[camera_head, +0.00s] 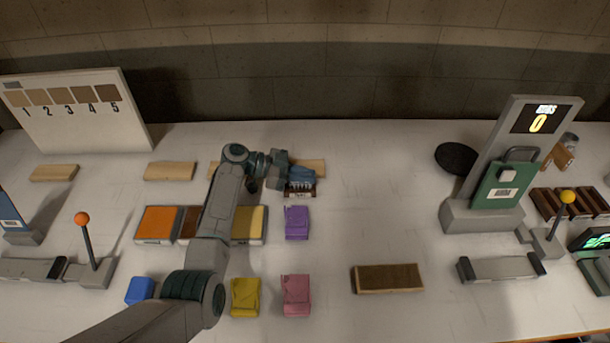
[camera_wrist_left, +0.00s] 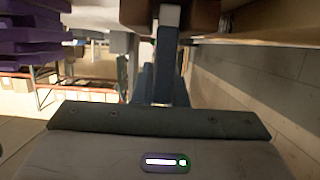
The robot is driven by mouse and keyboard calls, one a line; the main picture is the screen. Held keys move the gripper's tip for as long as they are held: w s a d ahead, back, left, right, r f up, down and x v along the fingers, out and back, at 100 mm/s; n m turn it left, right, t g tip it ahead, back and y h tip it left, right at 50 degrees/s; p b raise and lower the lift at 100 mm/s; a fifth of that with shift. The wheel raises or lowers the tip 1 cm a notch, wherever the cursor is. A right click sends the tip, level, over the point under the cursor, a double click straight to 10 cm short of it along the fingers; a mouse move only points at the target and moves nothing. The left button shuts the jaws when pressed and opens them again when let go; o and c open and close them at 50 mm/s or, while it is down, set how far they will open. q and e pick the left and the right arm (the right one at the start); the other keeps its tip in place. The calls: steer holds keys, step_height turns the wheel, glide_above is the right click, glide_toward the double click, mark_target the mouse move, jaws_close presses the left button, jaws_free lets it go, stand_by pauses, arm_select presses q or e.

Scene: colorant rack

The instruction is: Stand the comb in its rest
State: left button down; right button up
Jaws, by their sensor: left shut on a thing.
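My left gripper (camera_head: 287,171) reaches in from the left over the back of the table. It is shut on the comb (camera_head: 300,184), a small blue piece with pale teeth. The teeth point down at a small dark brown rest (camera_head: 300,193) with a white label on its front. The comb is at or just above the rest; whether it is seated cannot be told. In the left wrist view, the shut fingers (camera_wrist_left: 165,70) run up to dark brown parts, probably the rest, at the top edge; the comb's grip is hidden. My right gripper is not in view.
A purple packet (camera_head: 297,222) lies just in front of the rest, with a pink packet (camera_head: 296,295) nearer. A pale wooden strip (camera_head: 315,166) lies behind. A brown bar (camera_head: 387,278) and a grey stand with a display (camera_head: 510,150) are to the right.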

arm_select(q)
steer(key=c, duration=1.5)
jaws_free()
steer(key=shift+o, duration=0.2)
steer(key=shift+r, duration=0.1)
steer(key=v, duration=1)
steer(key=shift+a, duration=0.35)
steer(key=shift+a+r, duration=0.25)
steer(key=shift+a, duration=0.4)
